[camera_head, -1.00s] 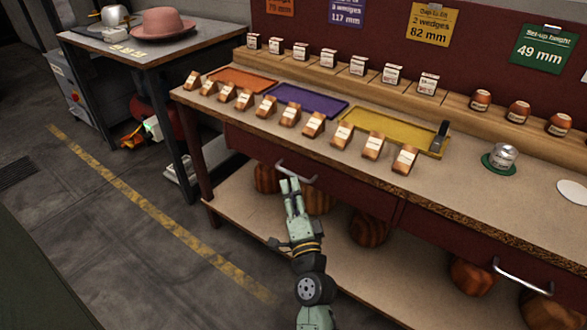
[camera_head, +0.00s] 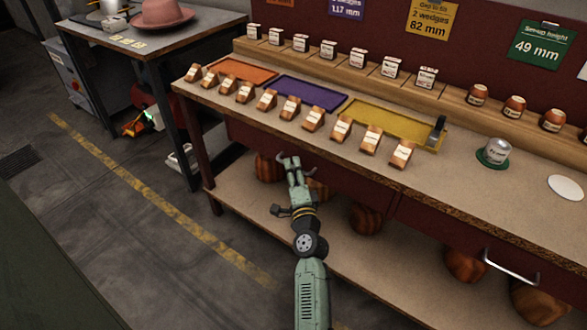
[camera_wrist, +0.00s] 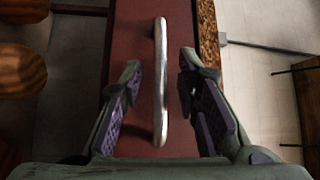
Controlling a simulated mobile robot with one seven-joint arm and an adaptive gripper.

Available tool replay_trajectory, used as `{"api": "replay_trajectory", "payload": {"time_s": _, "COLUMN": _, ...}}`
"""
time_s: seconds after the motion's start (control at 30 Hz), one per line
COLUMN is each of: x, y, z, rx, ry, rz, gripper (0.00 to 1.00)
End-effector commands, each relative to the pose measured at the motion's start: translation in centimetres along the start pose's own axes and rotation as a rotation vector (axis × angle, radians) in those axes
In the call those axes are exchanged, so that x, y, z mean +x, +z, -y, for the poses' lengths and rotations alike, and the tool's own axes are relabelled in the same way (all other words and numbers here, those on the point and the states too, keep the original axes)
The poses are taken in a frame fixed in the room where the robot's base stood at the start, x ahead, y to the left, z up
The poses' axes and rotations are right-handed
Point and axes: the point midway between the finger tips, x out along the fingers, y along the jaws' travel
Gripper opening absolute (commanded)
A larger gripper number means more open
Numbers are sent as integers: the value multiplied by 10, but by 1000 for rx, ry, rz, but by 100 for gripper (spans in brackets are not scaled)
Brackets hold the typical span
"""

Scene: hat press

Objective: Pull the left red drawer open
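The left red drawer (camera_head: 345,178) is under the front edge of the workbench and looks shut. Its silver bar handle (camera_head: 283,158) is partly hidden by my gripper (camera_head: 289,161) in the head view. In the wrist view, the handle (camera_wrist: 160,85) runs upright in the picture across the red drawer front (camera_wrist: 125,45). My gripper (camera_wrist: 161,80) is open there, with one dark-padded finger on each side of the handle. A gap shows between the bar and each finger, and I see no contact.
The workbench (camera_head: 450,185) carries wooden blocks, coloured trays and a metal tin. A second drawer handle (camera_head: 511,267) is at the right. Round wooden forms (camera_head: 367,218) stand on the shelf below.

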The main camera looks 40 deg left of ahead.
Motion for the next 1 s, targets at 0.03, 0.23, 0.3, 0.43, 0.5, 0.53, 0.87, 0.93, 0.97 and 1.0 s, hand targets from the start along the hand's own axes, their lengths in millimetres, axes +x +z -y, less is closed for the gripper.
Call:
{"api": "replay_trajectory", "payload": {"time_s": 0.03, "x": 1, "y": 0, "z": 0, "rx": 0, "ry": 0, "rz": 0, "gripper": 30}}
{"api": "replay_trajectory", "payload": {"time_s": 0.23, "x": 1, "y": 0, "z": 0, "rx": 0, "ry": 0, "rz": 0, "gripper": 30}}
{"api": "replay_trajectory", "payload": {"time_s": 0.3, "x": 1, "y": 0, "z": 0, "rx": 0, "ry": 0, "rz": 0, "gripper": 26}}
{"api": "replay_trajectory", "payload": {"time_s": 0.43, "x": 1, "y": 0, "z": 0, "rx": 0, "ry": 0, "rz": 0, "gripper": 17}}
{"api": "replay_trajectory", "payload": {"time_s": 0.5, "x": 1, "y": 0, "z": 0, "rx": 0, "ry": 0, "rz": 0, "gripper": 12}}
{"api": "replay_trajectory", "payload": {"time_s": 0.53, "x": 1, "y": 0, "z": 0, "rx": 0, "ry": 0, "rz": 0, "gripper": 10}}
{"api": "replay_trajectory", "payload": {"time_s": 0.87, "x": 1, "y": 0, "z": 0, "rx": 0, "ry": 0, "rz": 0, "gripper": 0}}
{"api": "replay_trajectory", "payload": {"time_s": 0.93, "x": 1, "y": 0, "z": 0, "rx": 0, "ry": 0, "rz": 0, "gripper": 0}}
{"api": "replay_trajectory", "payload": {"time_s": 0.97, "x": 1, "y": 0, "z": 0, "rx": 0, "ry": 0, "rz": 0, "gripper": 0}}
{"api": "replay_trajectory", "payload": {"time_s": 1.0, "x": 1, "y": 0, "z": 0, "rx": -1, "ry": 0, "rz": 0, "gripper": 0}}
